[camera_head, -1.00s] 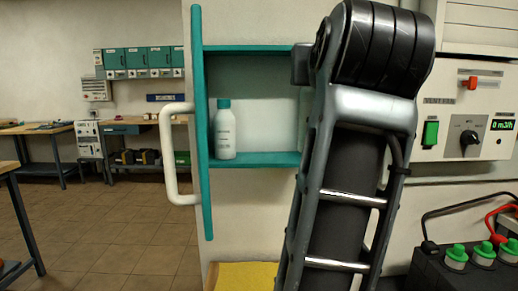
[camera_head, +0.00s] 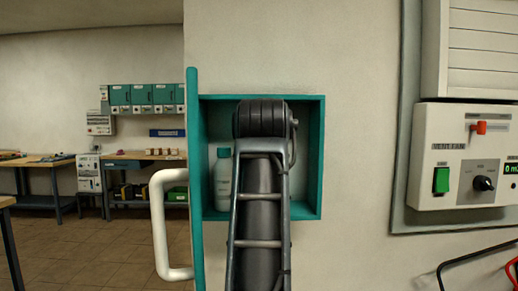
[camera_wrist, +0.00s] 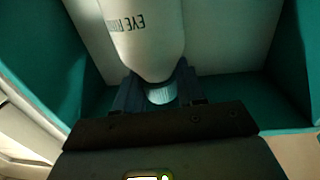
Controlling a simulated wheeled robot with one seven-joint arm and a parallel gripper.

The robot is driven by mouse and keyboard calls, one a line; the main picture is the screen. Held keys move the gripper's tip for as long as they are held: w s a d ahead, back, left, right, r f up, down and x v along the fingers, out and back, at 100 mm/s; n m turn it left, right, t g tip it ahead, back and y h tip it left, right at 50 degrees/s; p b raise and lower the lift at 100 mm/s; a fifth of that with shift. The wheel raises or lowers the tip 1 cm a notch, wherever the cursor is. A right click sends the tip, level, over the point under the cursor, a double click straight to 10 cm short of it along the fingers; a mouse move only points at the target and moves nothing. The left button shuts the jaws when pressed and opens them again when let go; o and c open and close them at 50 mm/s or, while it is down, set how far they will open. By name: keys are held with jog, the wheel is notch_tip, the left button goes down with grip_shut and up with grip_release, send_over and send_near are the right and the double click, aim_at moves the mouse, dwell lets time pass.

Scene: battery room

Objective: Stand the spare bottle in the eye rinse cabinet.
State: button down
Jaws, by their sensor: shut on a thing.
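The eye rinse cabinet (camera_head: 315,160) is a teal open box on the wall, with its door (camera_head: 196,180) swung open at the left. A white bottle with a teal cap (camera_head: 222,178) stands upright at the left inside it. My arm covers the middle of the cabinet, so my gripper is hidden in the head view. In the wrist view my gripper (camera_wrist: 160,92) is shut on the narrow end of the spare bottle (camera_wrist: 145,35), a white bottle with eye rinse lettering. Teal cabinet walls surround it there. Whether its base touches the shelf cannot be told.
A white door handle (camera_head: 160,225) juts out at the left of the cabinet. A control panel (camera_head: 470,155) with a green switch is on the wall at the right. Workbenches (camera_head: 45,165) stand far back left, with open floor before them.

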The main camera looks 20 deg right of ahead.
jog(key=w, duration=0.1)
jog(key=f, duration=0.1)
jog(key=w, duration=0.1)
jog(key=shift+w+a+f+p, duration=0.25)
jog(key=shift+w+f+p, duration=0.05)
jog(key=shift+w+f, duration=0.1)
jog(key=f, duration=0.3)
jog(key=f+p, duration=0.1)
jog(key=f, duration=0.1)
jog(key=shift+w, duration=0.3)
jog(key=shift+f, duration=0.1)
